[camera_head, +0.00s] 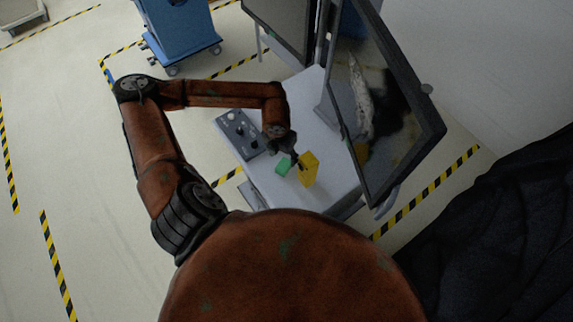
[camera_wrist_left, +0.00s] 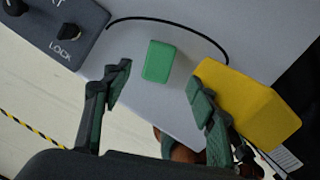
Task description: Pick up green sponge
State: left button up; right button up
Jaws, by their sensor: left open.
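The green sponge (camera_head: 283,167) lies on the light grey cart top (camera_head: 330,180), just left of a yellow block (camera_head: 308,169). In the left wrist view the green sponge (camera_wrist_left: 158,61) is a small rounded block, beyond the fingertips and between their lines. My left gripper (camera_head: 297,163) is over the cart beside the sponge and the yellow block. In the left wrist view my left gripper (camera_wrist_left: 158,85) is open and empty, its right finger close to the yellow block (camera_wrist_left: 246,103). My right gripper is not in view.
A grey control box (camera_head: 240,133) with knobs, one labelled LOCK, sits on the cart's left side. A large monitor (camera_head: 385,100) stands over the right side. A black cable (camera_wrist_left: 170,21) curves behind the sponge. A blue cart (camera_head: 180,32) stands farther back.

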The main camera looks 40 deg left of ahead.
aim_at(283, 165)
pick_arm(q)
jog(key=shift+d+f, duration=0.2)
jog(key=shift+f, duration=0.15)
notch_tip(283, 165, down, 3)
jog(key=shift+a+r+p, duration=0.15)
jog(key=shift+r+p, duration=0.05)
jog(key=shift+p, duration=0.45)
notch_tip(283, 165, down, 3)
jog(key=shift+w+a+f+p, duration=0.1)
jog(key=shift+f+p, duration=0.1)
jog(key=shift+p, duration=0.45)
jog(key=shift+w+f, duration=0.1)
jog(key=shift+f, duration=0.3)
pick_arm(e)
jog(key=r, duration=0.1)
jog(key=s+r, duration=0.1)
jog(key=shift+d+r, duration=0.35)
pick_arm(q)
jog(key=c, duration=1)
pick_arm(e)
jog(key=shift+a, duration=0.45)
jog(key=shift+f, duration=0.1)
